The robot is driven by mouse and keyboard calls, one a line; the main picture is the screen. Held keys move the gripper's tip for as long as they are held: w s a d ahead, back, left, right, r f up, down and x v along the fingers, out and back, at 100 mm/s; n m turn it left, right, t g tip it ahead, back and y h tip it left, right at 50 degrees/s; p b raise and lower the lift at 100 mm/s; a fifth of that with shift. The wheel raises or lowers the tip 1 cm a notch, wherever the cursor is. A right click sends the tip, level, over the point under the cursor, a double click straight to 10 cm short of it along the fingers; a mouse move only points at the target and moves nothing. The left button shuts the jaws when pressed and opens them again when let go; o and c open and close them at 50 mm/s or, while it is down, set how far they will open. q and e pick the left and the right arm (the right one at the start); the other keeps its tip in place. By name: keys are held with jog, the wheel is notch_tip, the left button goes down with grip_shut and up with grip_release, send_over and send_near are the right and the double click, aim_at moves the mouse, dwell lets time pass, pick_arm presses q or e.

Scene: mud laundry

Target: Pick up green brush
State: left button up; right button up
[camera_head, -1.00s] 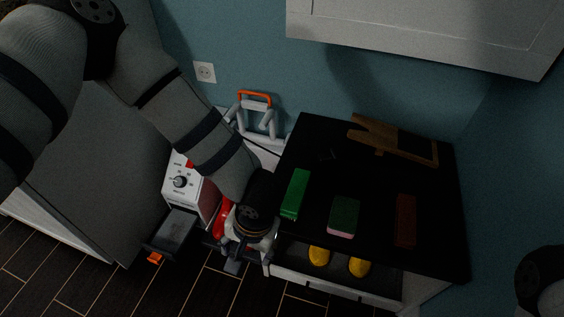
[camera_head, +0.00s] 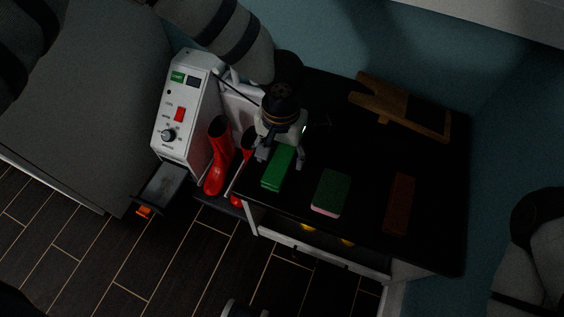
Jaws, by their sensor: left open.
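A bright green brush (camera_head: 277,171) lies on the black tabletop, near the table's left edge. My left gripper (camera_head: 280,155) is open and comes down over the far end of the brush, with a finger on either side of that end. I cannot tell whether the fingers touch it. The near part of the brush is uncovered. My right arm shows at the right edge, but its gripper is not in view.
A dark green and pink sponge (camera_head: 331,192) and a brown-red block (camera_head: 399,204) lie on the black table (camera_head: 360,232) to the right. A wooden boot jack (camera_head: 405,108) lies at the back. Red boots (camera_head: 219,157) and a white machine (camera_head: 179,124) stand left of the table.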

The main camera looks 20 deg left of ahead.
pick_arm(q)
notch_tip(320, 180, down, 2)
jog(key=shift+f, duration=0.1)
jog(key=c, duration=1.3)
pick_arm(e)
jog(key=shift+f, duration=0.15)
pick_arm(q)
jog(key=shift+r, duration=0.2)
jog(key=shift+w+r, duration=0.1)
jog(key=shift+r, duration=0.25)
jog(key=r, duration=0.2)
jog(key=r+p, duration=0.1)
jog(key=shift+s+r, duration=0.15)
jog(key=shift+s, duration=0.15)
jog(key=s+r+p, duration=0.1)
jog(key=s+r, duration=0.3)
jog(key=r, duration=0.1)
jog(key=shift+a+p, duration=0.1)
jog(key=shift+p, duration=0.3)
jog(key=s+r+p, duration=0.1)
jog(key=s+r, duration=0.2)
jog(key=s, duration=0.6)
jog(key=shift+s+a+r, duration=0.25)
jog(key=shift+r, duration=0.15)
pick_arm(e)
jog(key=v, duration=0.3)
jog(key=shift+r, duration=0.5)
